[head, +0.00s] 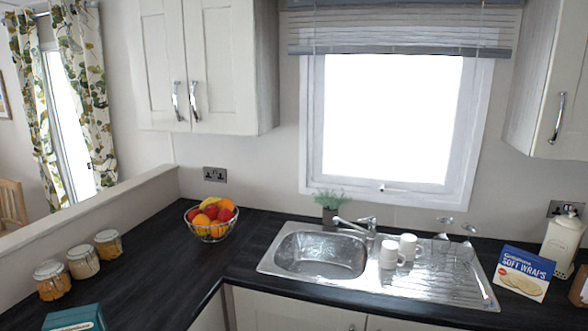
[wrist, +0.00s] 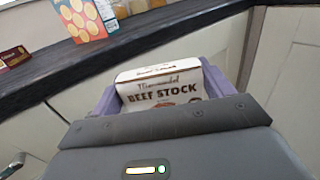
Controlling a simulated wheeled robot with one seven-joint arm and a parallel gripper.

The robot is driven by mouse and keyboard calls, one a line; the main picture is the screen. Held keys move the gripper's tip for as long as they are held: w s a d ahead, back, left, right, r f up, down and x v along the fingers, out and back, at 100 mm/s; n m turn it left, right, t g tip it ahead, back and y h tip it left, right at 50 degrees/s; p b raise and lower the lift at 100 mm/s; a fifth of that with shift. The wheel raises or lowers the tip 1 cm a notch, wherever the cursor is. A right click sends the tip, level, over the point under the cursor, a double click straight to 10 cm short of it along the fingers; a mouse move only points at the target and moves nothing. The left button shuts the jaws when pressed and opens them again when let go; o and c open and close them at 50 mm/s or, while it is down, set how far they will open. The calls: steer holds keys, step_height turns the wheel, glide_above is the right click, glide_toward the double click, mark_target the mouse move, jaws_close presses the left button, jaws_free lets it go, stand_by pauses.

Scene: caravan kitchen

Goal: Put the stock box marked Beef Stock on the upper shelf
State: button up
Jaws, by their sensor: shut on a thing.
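The Beef Stock box (wrist: 160,92), white with brown lettering, shows in the wrist view between the two purple fingers of my gripper (wrist: 158,84). The gripper is shut on it. The box's label faces the wrist camera, and its lower part is hidden behind the grey gripper body. The box is beside the dark counter edge, in front of pale cabinet fronts. Neither the box nor my gripper shows in the head view. No open upper shelf can be made out in either view; the wall cabinets (head: 205,62) in the head view are closed.
The dark worktop (head: 180,255) carries a fruit bowl (head: 211,220), several glass jars (head: 83,262), a sink (head: 322,253), white mugs (head: 389,254) and a Soft Wraps box (head: 524,272). In the wrist view, a box with orange rounds (wrist: 82,18) stands near the counter edge.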

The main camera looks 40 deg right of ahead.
steer(key=s+r+p, duration=0.3)
steer(key=r+p, duration=0.6)
steer(key=p, duration=0.2)
steer(key=shift+s+p, duration=0.25)
steer(key=shift+p, duration=0.05)
steer(key=shift+d, duration=0.1)
